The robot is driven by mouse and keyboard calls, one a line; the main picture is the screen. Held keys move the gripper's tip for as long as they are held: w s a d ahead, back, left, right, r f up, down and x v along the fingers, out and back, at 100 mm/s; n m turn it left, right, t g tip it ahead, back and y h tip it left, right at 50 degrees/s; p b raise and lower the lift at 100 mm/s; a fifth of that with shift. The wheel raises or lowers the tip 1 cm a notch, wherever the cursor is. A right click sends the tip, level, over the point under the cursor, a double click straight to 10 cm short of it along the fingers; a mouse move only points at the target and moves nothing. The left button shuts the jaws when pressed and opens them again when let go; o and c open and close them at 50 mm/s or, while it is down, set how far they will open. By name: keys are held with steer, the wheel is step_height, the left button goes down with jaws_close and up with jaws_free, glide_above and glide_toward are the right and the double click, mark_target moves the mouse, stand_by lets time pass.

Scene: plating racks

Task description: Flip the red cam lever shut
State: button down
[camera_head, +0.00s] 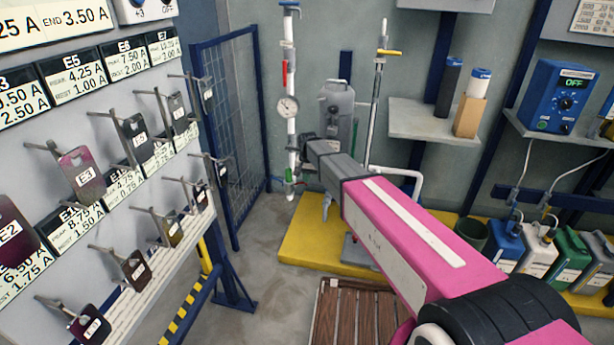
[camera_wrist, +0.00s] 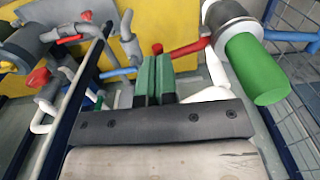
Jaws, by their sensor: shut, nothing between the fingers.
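In the head view, a red lever (camera_head: 285,72) stands upright along the white vertical pipe (camera_head: 291,110), above the gauge. In the wrist view, a red handle (camera_wrist: 192,47) slants just past my fingertips on the right; I cannot tell whether it is the cam lever. My gripper (camera_wrist: 153,68) shows two green fingers, shut together and empty. In the head view my dark wrist reaches the lower part of the pipe, below the gauge; the fingertips are hard to make out there. Whether they touch the red handle cannot be told.
A round gauge (camera_head: 288,107) sits on the pipe. A green cylinder (camera_wrist: 255,70) and a white bent rail (camera_wrist: 75,85) flank the fingers. A blue mesh panel (camera_head: 228,120) stands left of the pipe, with a tag rack nearer. A wooden slatted mat (camera_head: 350,310) lies on the floor.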

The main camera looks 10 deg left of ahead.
steer(key=shift+d, duration=0.1)
stand_by(0.3)
step_height(320, 180, down, 10)
steer(key=t+y, duration=0.1)
steer(key=y, duration=1.5)
steer(key=shift+d+f+y, duration=0.2)
steer(key=shift+d+y, duration=0.05)
steer(key=shift+y, duration=0.15)
steer(key=shift+d, duration=0.1)
steer(key=s+d+f, duration=0.1)
steer(key=d+f, duration=0.1)
steer(key=d, duration=1.1)
steer(key=shift+d+f, duration=0.25)
steer(key=shift+f, duration=0.15)
